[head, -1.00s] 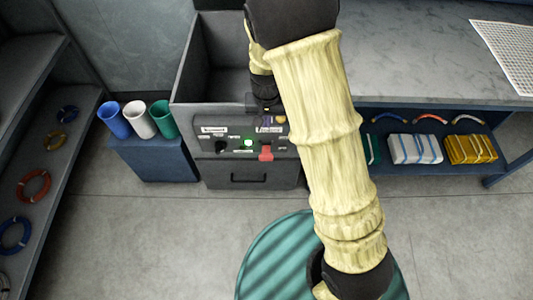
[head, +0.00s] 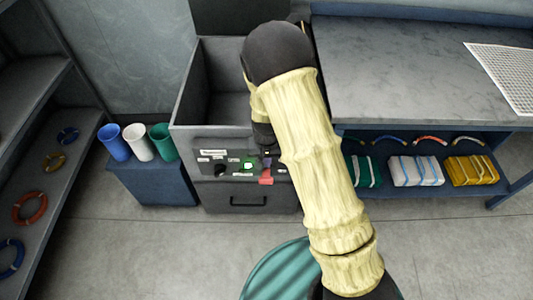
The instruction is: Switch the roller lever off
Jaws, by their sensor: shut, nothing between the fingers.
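A grey machine box (head: 186,110) with an open top has a control panel on its front. The panel has a dark knob (head: 221,170) at left, a lit green lamp (head: 248,165) in the middle and a red lever handle (head: 266,176) at right. The labels are too small to read, so I cannot confirm which control is the roller lever. My gripper (head: 267,154) is shut and empty, just above the red handle at the panel's right side. My arm partly hides it and the panel's right end; I cannot tell if it touches the handle.
Blue, white and green cups (head: 139,144) stand on a blue cabinet (head: 155,182) to the left. A workbench (head: 400,75) stands to the right, with packs on its lower shelf. A teal striped round top (head: 280,272) is in front. Shelves with coiled rings line the left.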

